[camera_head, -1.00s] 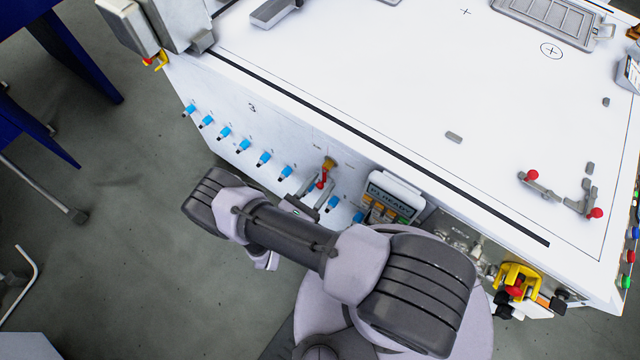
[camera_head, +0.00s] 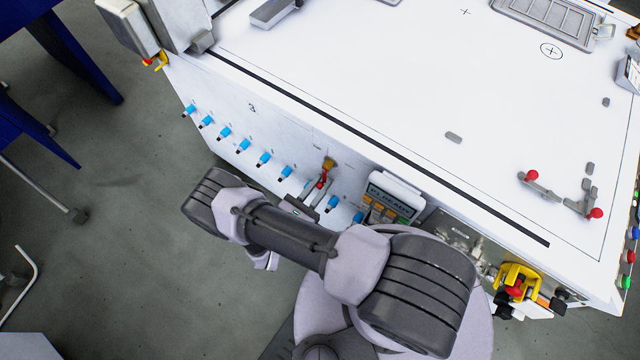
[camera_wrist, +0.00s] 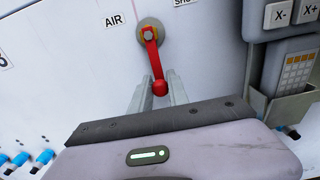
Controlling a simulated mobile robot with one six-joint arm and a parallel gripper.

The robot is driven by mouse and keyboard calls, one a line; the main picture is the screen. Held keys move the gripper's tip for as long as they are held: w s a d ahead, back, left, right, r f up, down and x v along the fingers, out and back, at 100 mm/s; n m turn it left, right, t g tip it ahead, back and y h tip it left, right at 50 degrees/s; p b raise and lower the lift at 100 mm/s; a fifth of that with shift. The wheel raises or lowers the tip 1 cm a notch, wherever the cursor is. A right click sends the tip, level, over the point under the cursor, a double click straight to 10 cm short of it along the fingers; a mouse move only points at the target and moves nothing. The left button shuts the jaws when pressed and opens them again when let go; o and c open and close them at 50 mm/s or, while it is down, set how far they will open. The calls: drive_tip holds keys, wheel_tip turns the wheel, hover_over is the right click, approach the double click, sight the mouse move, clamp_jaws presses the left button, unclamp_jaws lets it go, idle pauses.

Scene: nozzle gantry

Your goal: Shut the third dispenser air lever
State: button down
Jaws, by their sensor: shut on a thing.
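The air lever (camera_wrist: 152,52) is red, with a round knob at its lower end and a grey pivot on the white panel. It hangs down from the pivot, leaning slightly right in the wrist view, beside the printed word AIR. My gripper (camera_wrist: 160,86) comes from below, its two grey fingers shut on the red knob. In the head view the lever (camera_head: 324,176) shows as a small red bar under a brass-coloured fitting, with my gripper (camera_head: 314,194) at its lower end. My arm hides part of the panel below.
A row of blue fittings (camera_head: 263,159) runs along the panel, some close to my gripper. A control pendant (camera_head: 392,200) reading READY hangs just right of the lever; its holder (camera_wrist: 290,98) is near my gripper. The white table top (camera_head: 380,90) overhangs above.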

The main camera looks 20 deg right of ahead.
idle(0.8)
drive_tip(key=shift+s+d+n+b, duration=0.3)
drive_tip(key=shift+n+b, duration=0.2)
drive_tip(key=shift+n, duration=0.3)
drive_tip(key=n, duration=0.1)
drive_tip(key=s+n+b, duration=0.1)
drive_tip(key=shift+s+d+r+n, duration=0.1)
drive_tip(key=shift+s+d+n, duration=0.05)
drive_tip(key=shift+d+n, duration=0.2)
drive_tip(key=n, duration=0.1)
drive_tip(key=s+n, duration=0.1)
drive_tip(key=shift+d+r+n+b, duration=0.35)
drive_tip(key=shift+d+r+b, duration=0.05)
drive_tip(key=n, duration=0.1)
drive_tip(key=s+r+n, duration=0.1)
drive_tip(key=shift+d+n, duration=0.3)
drive_tip(key=n, duration=0.1)
drive_tip(key=r+n, duration=0.1)
drive_tip(key=n, duration=0.1)
drive_tip(key=s+r+n, duration=0.1)
drive_tip(key=shift+d+r+n, duration=0.15)
drive_tip(key=shift+d+n, duration=0.15)
drive_tip(key=shift+d, duration=0.1)
drive_tip(key=shift+s+d+r+n, duration=0.1)
drive_tip(key=shift+r+n, duration=0.45)
drive_tip(key=shift+n, duration=0.4)
drive_tip(key=shift+s+r+n, duration=0.1)
drive_tip(key=shift+r+n, duration=0.4)
drive_tip(key=shift+n, duration=0.45)
drive_tip(key=shift+r, duration=0.1)
